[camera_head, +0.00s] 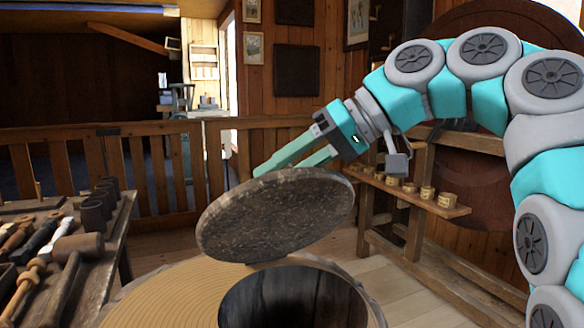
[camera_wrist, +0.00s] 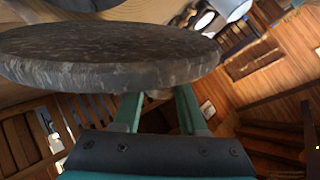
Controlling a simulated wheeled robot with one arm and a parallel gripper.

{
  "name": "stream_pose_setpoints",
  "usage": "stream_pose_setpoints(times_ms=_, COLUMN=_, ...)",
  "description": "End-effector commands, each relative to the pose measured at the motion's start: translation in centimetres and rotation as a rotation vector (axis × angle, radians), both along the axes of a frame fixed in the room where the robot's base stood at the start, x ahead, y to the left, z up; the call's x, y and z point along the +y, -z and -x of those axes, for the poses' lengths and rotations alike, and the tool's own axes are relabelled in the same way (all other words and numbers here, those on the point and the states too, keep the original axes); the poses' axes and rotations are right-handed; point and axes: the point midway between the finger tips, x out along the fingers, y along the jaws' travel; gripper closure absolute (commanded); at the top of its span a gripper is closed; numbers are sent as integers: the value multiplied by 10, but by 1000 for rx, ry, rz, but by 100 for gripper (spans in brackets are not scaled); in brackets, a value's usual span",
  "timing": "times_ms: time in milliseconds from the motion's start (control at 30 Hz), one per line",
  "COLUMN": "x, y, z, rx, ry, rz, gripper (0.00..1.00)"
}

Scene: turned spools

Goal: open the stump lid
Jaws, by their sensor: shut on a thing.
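The stump (camera_head: 170,295) stands at the bottom of the head view, with ringed pale wood on top and a dark round hollow. Its round, dark, rough lid (camera_head: 275,215) is raised and steeply tilted, its lower edge near the hollow's back rim; whether it touches there I cannot tell. The lid also fills the top of the wrist view (camera_wrist: 110,60). My gripper (camera_head: 283,164) reaches the lid's far side near its upper edge. In the wrist view its green fingers (camera_wrist: 158,108) close around a small pale knob (camera_wrist: 158,94) on the lid, partly hidden.
A workbench (camera_head: 95,265) with mallets, turned tools and dark cups stands at the left. A wooden rack (camera_head: 425,203) with several small spools stands at the right. A wooden railing (camera_head: 150,165) runs behind. Floor shows between stump and rack.

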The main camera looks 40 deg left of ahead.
Motion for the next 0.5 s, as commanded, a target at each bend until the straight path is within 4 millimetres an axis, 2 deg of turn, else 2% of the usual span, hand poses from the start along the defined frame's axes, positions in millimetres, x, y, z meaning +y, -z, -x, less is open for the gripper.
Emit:
stream_pose_setpoints(times_ms=333, x=0, y=1, z=0, rx=0, ry=2, rz=2, gripper=100)
stream_pose_setpoints(times_ms=367, x=0, y=1, z=-1, rx=0, ry=2, rz=2, gripper=55)
stream_pose_setpoints(times_ms=500, x=0, y=1, z=0, rx=0, ry=2, rz=2, gripper=39)
